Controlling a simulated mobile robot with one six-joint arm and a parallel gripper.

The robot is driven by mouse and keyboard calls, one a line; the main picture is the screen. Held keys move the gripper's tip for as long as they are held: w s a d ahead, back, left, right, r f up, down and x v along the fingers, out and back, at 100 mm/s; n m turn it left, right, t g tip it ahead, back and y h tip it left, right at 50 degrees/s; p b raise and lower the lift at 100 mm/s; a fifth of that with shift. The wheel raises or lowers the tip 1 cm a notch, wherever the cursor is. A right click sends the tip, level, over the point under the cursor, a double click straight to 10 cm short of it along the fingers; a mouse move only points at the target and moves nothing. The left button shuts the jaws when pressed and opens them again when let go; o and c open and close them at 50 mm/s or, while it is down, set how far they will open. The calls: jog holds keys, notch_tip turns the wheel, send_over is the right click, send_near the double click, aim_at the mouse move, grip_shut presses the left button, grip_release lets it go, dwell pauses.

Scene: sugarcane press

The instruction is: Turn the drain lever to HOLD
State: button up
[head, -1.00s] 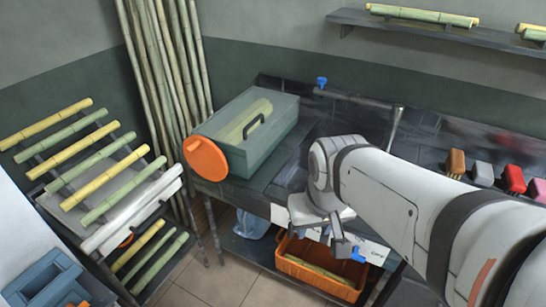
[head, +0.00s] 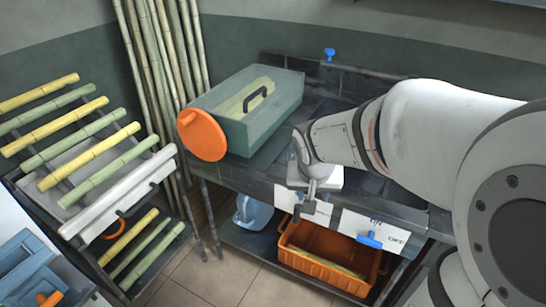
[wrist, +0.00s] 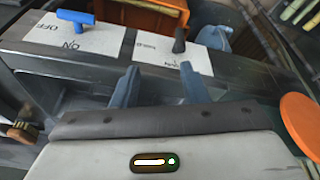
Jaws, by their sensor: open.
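A dark grey lever (wrist: 179,41) stands on a white labelled plate (wrist: 158,48) on the bench's front face; its small lettering is too blurred to read. In the wrist view the lever lies just beyond my gripper (wrist: 158,70), nearer the right finger. My gripper's two fingers are apart with nothing between them, and no contact with the lever shows. In the head view my gripper (head: 306,203) is in front of the same plate, which it partly covers. A blue lever (head: 369,240) sits on the neighbouring ON/OFF plate; it also shows in the wrist view (wrist: 75,18).
A green press box (head: 245,110) with an orange disc (head: 202,135) stands on the bench. An orange crate (head: 320,270) and a pale blue jug (head: 249,212) sit on the shelf below. A cane rack (head: 90,150) stands at left. The floor between is clear.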

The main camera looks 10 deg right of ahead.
jog(key=m+b, duration=0.2)
jog(key=b, duration=0.4)
send_near(297, 213)
jog(key=shift+t, duration=0.3)
jog(key=x, duration=0.5)
jog(key=shift+w, duration=0.1)
jog(key=b+x, duration=0.1)
jog(key=x, duration=0.6)
jog(key=shift+w+d+f+b, duration=0.15)
jog(key=shift+w+f+b, duration=0.1)
jog(key=shift+b, duration=0.1)
